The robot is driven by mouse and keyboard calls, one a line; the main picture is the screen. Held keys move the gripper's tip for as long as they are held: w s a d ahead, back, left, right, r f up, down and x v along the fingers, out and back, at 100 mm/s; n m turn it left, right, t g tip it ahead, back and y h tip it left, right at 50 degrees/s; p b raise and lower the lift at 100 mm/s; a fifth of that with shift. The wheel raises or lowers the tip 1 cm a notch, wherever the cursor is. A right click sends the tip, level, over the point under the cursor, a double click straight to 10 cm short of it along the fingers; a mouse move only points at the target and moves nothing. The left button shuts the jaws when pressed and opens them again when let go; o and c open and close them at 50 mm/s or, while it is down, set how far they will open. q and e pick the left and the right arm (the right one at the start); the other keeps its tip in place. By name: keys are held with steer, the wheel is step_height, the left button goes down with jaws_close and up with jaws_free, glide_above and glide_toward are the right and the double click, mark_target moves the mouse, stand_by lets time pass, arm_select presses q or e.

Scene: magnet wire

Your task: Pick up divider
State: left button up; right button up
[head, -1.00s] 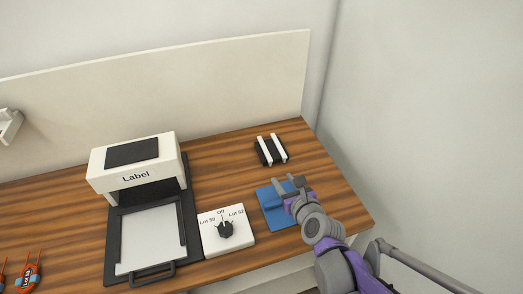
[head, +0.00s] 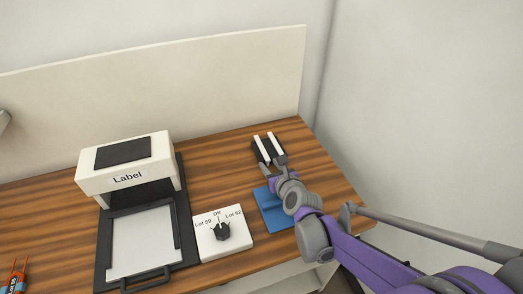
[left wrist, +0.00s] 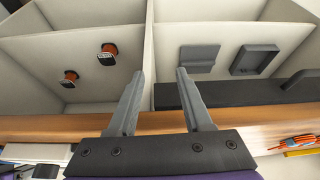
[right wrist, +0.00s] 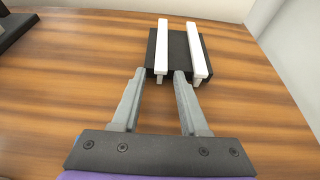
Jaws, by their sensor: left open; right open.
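Two white strips, which I take for dividers, lie side by side on a black holder (head: 257,154) at the back right of the table. The left strip (head: 261,149) and right strip (head: 275,144) also show in the right wrist view, the left one (right wrist: 162,45) and the right one (right wrist: 196,50). My right gripper (right wrist: 160,73) is open and empty, its fingertips at the near edge of the holder. Contact cannot be told. My left gripper (left wrist: 158,72) is open and empty in the left wrist view, before a compartmented bin.
The light bin (left wrist: 110,20) holds small orange-black pieces (left wrist: 108,53) and grey parts (left wrist: 200,55).

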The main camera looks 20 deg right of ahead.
jaws_close()
steer(key=shift+r, duration=0.15)
